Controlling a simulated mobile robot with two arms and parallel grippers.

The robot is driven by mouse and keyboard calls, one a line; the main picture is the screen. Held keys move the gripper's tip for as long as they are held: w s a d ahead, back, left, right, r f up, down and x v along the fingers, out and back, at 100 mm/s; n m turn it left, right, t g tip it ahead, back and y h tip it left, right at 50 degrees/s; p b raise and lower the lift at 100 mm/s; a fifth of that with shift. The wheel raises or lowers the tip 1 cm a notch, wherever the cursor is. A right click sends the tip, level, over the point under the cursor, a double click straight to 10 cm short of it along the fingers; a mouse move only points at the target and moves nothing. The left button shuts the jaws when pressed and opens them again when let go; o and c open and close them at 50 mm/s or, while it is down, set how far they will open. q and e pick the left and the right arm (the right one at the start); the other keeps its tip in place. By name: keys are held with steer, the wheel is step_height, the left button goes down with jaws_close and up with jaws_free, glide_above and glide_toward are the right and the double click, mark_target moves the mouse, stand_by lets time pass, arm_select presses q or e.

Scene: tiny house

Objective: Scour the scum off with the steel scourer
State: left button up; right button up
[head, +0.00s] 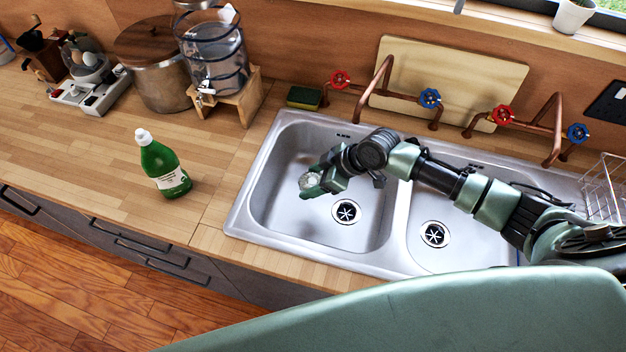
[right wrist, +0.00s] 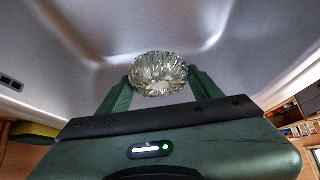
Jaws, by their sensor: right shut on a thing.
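My right gripper (head: 312,187) is over the left basin of the steel double sink (head: 262,190). It is shut on the steel scourer (head: 306,180), a shiny round coil. In the right wrist view the scourer (right wrist: 158,73) sits between the two green fingers, with the grey basin surface beyond it. I cannot tell whether the scourer touches the basin. No scum stands out clearly in either view. My left gripper is not in view.
A green bottle (head: 163,168) with a white cap stands on the wooden counter left of the sink. A green and yellow sponge (head: 303,98) lies behind the sink. Copper taps (head: 385,90) rise along the back. A wire rack (head: 604,187) is at the right.

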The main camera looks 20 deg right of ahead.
step_height(320, 180, up, 8)
steer(key=p, duration=0.6)
steer(key=shift+r, duration=0.25)
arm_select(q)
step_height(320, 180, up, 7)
arm_select(e)
steer(key=shift+f, duration=0.1)
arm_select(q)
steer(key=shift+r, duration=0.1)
arm_select(e)
steer(key=shift+s+a+b, duration=0.15)
steer(key=shift+a+b, duration=0.15)
steer(key=shift+b, duration=0.1)
arm_select(q)
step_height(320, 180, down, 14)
steer(key=b, duration=1.3)
arm_select(e)
steer(key=s+d+r+m+t+h, duration=0.1)
steer(key=s+d+r+m+h, duration=0.1)
steer(key=r+m+h, duration=0.1)
steer(key=s+d+r+m+t+h, duration=0.2)
steer(key=s+r+m+h, duration=0.1)
steer(key=r+m, duration=0.3)
steer(key=shift+s+d+r+m, duration=0.25)
steer(key=shift+r+m, duration=0.05)
steer(key=shift+m, duration=0.8)
